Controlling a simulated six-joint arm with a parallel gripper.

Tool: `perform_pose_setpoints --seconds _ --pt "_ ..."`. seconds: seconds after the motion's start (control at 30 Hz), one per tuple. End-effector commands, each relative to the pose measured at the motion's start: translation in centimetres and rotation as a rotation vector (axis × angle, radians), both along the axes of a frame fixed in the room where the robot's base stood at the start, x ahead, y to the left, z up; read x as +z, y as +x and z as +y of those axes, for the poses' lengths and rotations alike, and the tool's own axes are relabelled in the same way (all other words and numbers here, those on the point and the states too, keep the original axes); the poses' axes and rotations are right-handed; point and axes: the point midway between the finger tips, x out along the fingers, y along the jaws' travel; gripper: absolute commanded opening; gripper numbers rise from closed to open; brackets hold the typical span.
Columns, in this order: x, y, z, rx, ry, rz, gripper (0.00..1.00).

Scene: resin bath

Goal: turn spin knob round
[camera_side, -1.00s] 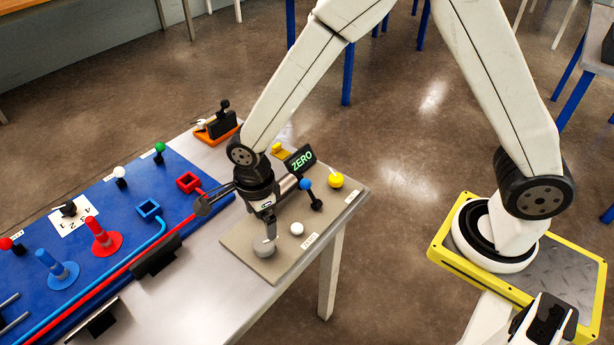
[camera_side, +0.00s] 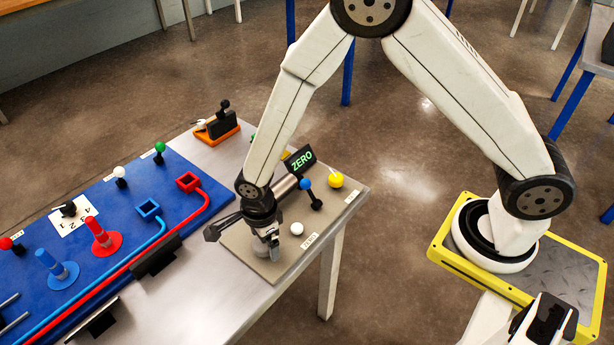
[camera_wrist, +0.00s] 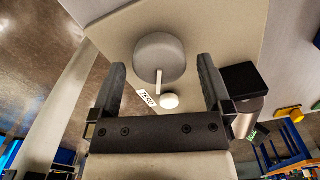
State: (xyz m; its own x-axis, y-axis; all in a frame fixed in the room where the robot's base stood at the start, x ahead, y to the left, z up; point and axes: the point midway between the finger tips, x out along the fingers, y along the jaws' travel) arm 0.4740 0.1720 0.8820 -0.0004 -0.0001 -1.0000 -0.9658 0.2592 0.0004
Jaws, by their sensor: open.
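The spin knob (camera_wrist: 158,50) is a round grey knob with a pale pointer mark, on a beige panel (camera_wrist: 110,22). In the wrist view it sits between the two fingers of my gripper (camera_wrist: 160,66), near their tips, with a gap on each side. My gripper is open and empty. In the side view my gripper (camera_side: 267,243) is low over the knob and points down. The knob (camera_side: 260,249) is partly hidden behind the fingers there, so I cannot tell the exact height between them.
A white button (camera_side: 297,228) sits close to the knob, with a label beside it. A blue board (camera_side: 103,200) with levers and pegs lies left.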

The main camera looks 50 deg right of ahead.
Motion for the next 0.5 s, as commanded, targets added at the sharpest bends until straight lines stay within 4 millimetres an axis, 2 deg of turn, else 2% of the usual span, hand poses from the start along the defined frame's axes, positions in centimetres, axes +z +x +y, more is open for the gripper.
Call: perform_pose_setpoints --seconds 0.23,0.27,0.5 --pt "-0.05 0.01 0.01 0.0 0.0 0.0 1.0" --pt "-0.05 0.02 0.0 0.0 0.0 0.0 0.97" --pt "-0.03 0.01 0.01 0.0 0.0 0.0 0.21"
